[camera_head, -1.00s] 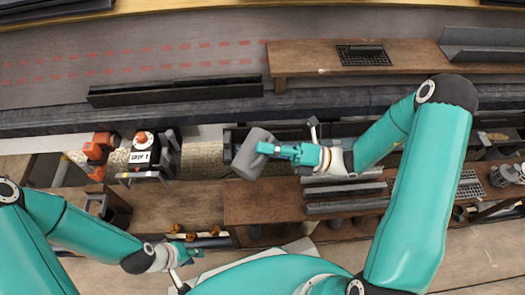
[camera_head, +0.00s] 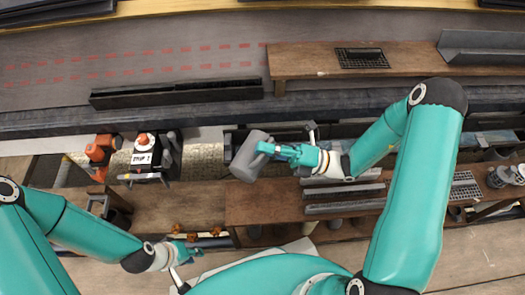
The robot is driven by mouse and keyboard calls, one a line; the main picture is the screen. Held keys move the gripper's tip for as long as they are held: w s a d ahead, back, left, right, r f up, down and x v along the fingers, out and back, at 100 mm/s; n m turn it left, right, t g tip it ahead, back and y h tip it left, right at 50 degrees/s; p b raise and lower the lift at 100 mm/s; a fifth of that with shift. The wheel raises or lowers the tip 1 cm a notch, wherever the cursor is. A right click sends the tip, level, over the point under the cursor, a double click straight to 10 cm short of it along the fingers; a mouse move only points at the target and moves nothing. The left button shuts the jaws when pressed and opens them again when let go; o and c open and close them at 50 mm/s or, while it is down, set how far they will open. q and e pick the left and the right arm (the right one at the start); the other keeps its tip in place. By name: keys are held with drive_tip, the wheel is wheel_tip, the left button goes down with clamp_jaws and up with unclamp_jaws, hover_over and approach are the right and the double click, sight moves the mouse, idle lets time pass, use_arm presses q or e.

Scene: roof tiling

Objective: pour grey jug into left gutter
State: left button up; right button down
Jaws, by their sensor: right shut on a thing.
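The grey jug (camera_head: 249,156) is held tilted in the middle of the head view. My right gripper (camera_head: 268,149) is shut on it, reaching in from the right. The jug hangs over the near side of the long dark gutter run (camera_head: 200,120), near the left end of the brown bench; I cannot tell whether anything flows from it. A dark gutter piece (camera_head: 175,92) lies along the roof above and left of the jug. My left gripper (camera_head: 188,257) is low at the left, away from the jug; its fingers are too small to read.
A black crate-like stand with a label (camera_head: 142,160) and orange tools (camera_head: 97,153) stand left of the jug. A brown bench (camera_head: 262,203) with grey strips lies below it. A raised plank (camera_head: 300,58) with a mesh piece is on the roof.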

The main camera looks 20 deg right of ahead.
drive_tip(key=shift+w+d+r+m+t+p, duration=0.25)
drive_tip(key=shift+w+m+t+p, duration=0.1)
drive_tip(key=shift+m+p, duration=0.25)
drive_tip(key=shift+w+d+r+m+t+p, duration=0.2)
drive_tip(key=shift+m+t+p, duration=0.15)
drive_tip(key=shift+m+p, duration=0.2)
